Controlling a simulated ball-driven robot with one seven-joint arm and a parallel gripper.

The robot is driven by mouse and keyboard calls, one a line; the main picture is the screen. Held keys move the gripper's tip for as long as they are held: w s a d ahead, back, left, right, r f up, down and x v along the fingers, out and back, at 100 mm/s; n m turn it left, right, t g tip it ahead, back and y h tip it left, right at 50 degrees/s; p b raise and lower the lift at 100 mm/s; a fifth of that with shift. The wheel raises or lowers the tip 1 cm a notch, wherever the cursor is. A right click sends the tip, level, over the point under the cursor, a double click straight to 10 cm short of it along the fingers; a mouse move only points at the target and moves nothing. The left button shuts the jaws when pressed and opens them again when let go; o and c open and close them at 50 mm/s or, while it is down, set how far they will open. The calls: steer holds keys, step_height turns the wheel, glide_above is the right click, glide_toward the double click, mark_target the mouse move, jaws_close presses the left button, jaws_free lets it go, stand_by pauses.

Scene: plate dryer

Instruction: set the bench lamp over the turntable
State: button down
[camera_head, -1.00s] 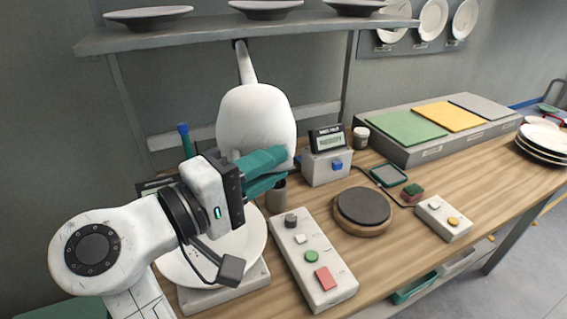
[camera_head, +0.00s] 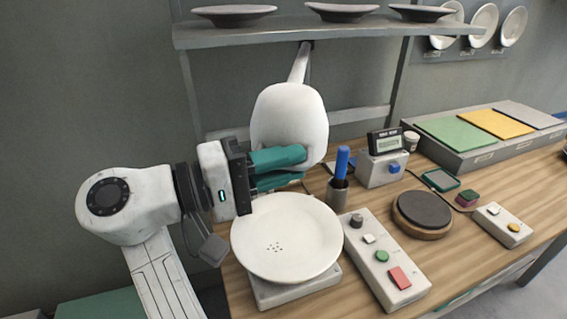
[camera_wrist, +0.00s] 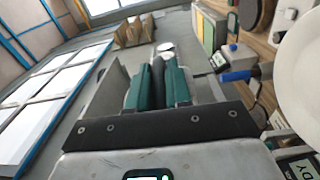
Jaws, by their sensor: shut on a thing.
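The bench lamp (camera_head: 290,110) has a large white rounded shade on a pale stem that rises to the underside of the shelf. My gripper (camera_head: 290,165) reaches in from the left, and its teal fingers are shut on the lamp at the lower part of the shade. In the wrist view the fingers (camera_wrist: 158,88) close on a dark grey piece. A white plate (camera_head: 287,235) with dark specks near its middle lies on a low pale base (camera_head: 280,293), just in front of and below the shade. A dark-topped round disc (camera_head: 422,208) stands further right; I cannot tell which is the turntable.
A cup with a blue-handled tool (camera_head: 342,165) stands close right of the shade. A button box (camera_head: 385,262), a display unit (camera_head: 382,165) and a small switch box (camera_head: 503,224) stand on the bench. The shelf (camera_head: 330,33) with dark plates overhangs.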

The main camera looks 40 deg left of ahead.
steer(key=c, duration=1.1)
jaws_free()
steer(key=shift+w, duration=0.1)
steer(key=b+v, duration=0.2)
steer(key=v, duration=0.9)
steer(key=shift+w+f, duration=0.1)
